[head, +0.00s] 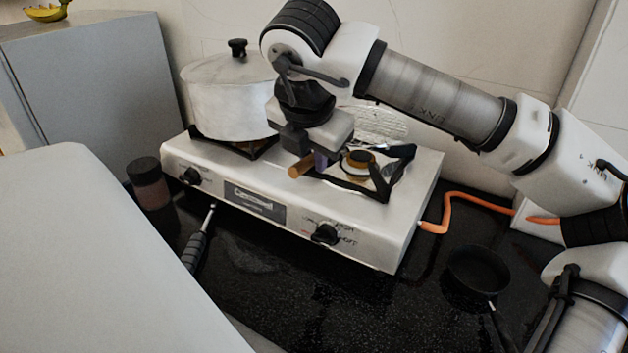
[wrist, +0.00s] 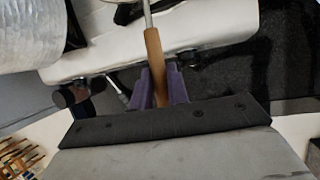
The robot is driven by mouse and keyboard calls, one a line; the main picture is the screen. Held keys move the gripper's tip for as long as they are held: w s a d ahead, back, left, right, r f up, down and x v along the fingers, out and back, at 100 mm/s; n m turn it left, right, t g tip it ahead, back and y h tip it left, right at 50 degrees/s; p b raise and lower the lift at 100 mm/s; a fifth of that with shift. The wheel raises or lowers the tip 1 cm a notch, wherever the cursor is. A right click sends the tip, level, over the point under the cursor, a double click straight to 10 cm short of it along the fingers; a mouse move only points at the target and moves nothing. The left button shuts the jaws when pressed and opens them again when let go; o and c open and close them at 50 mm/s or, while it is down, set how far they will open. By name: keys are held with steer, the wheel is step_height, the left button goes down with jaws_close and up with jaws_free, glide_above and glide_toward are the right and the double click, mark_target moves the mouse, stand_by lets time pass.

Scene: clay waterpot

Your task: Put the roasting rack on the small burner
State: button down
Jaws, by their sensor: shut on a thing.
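My gripper (head: 320,160) is shut on the wooden handle of the roasting rack (head: 299,169), above the front of the stove. In the wrist view the purple fingers (wrist: 163,92) clasp the handle (wrist: 153,50) from both sides, and a metal rod runs on from it out of the top edge. A silvery round surface (head: 381,122) behind the small burner looks like the rack's disc, partly hidden by my arm. The small burner (head: 360,162) has a brass-coloured cap and a black trivet, at the right of the white stove (head: 410,205). I cannot tell whether the rack touches the trivet.
A large lidded pot (head: 228,98) stands on the left burner, close to my gripper. An orange hose (head: 450,198) leaves the stove's right side. A small black pan (head: 479,270) lies at right, a dark jar (head: 149,185) at left. A wall rises behind.

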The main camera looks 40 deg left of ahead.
step_height(320, 180, down, 6)
steer(key=shift+r, duration=0.1)
steer(key=shift+f+b, duration=0.6)
steer(key=shift+b, duration=0.15)
stand_by(0.4)
steer(key=c, duration=1.4)
jaws_free()
steer(key=shift+o, duration=0.2)
steer(key=shift+r, duration=0.15)
steer(key=v, duration=1.3)
steer(key=shift+w+p, duration=0.25)
steer(key=shift+p, duration=0.1)
steer(key=shift+a, duration=0.1)
